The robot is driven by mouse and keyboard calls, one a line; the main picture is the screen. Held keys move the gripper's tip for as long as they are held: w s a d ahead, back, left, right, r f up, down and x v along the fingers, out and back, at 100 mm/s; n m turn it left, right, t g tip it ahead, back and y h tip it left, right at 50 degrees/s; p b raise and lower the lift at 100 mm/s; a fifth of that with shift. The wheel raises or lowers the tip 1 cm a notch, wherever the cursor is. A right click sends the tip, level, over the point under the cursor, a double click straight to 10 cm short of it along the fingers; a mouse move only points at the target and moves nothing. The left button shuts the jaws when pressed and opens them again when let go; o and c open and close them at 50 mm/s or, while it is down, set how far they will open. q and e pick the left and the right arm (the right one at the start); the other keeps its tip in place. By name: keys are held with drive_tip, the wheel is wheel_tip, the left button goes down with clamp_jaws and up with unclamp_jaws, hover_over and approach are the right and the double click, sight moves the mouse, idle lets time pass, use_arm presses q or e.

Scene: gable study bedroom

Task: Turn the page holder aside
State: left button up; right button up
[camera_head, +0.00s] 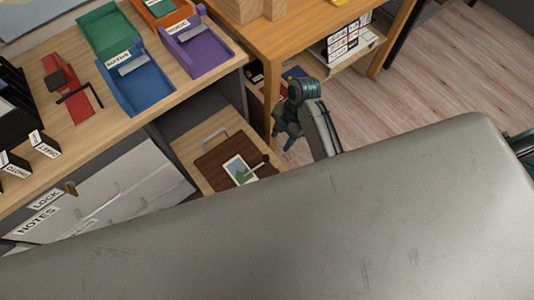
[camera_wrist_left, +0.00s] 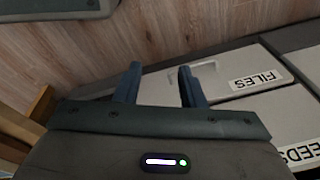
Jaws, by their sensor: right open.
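A red flat piece with a black bar angled across it (camera_head: 80,101) lies on the left part of the desk; it may be the page holder, but I cannot tell for sure. My right gripper (camera_head: 284,136) is open, in front of the wooden table and well to the right of the red piece. A brown board (camera_head: 210,163) with a picture card (camera_head: 239,170) lies on a lower shelf, left of this gripper. My left gripper (camera_wrist_left: 158,84) is open and empty in the left wrist view, its two blue fingers apart above the floor and a grey cabinet front.
Green (camera_head: 108,33), blue (camera_head: 137,80), orange (camera_head: 160,10) and purple (camera_head: 198,48) trays stand on the desk. Black labelled boxes (camera_head: 14,160) stand at the left edge. Drawer fronts (camera_head: 120,185) lie below. The wooden floor (camera_head: 440,75) at the right is clear. A grey surface, probably mine, hides the foreground.

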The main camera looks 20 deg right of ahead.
sight(266, 158)
drive_tip(key=a+f, duration=0.1)
drive_tip(key=f, duration=0.2)
drive_tip(key=a+f+n, duration=0.1)
drive_tip(key=a+f, duration=0.1)
drive_tip(key=a+f+n, duration=0.1)
drive_tip(key=f, duration=0.2)
drive_tip(key=shift+a+f+g+b, duration=0.3)
drive_tip(key=shift+f+b, duration=0.05)
use_arm(q)
drive_tip(key=shift+d+f, duration=0.1)
drive_tip(key=shift+f, duration=0.05)
use_arm(e)
drive_tip(key=shift+s+a+f+y, duration=0.15)
drive_tip(key=shift+f+y, duration=0.15)
drive_tip(key=shift+f, duration=0.25)
clamp_jaws()
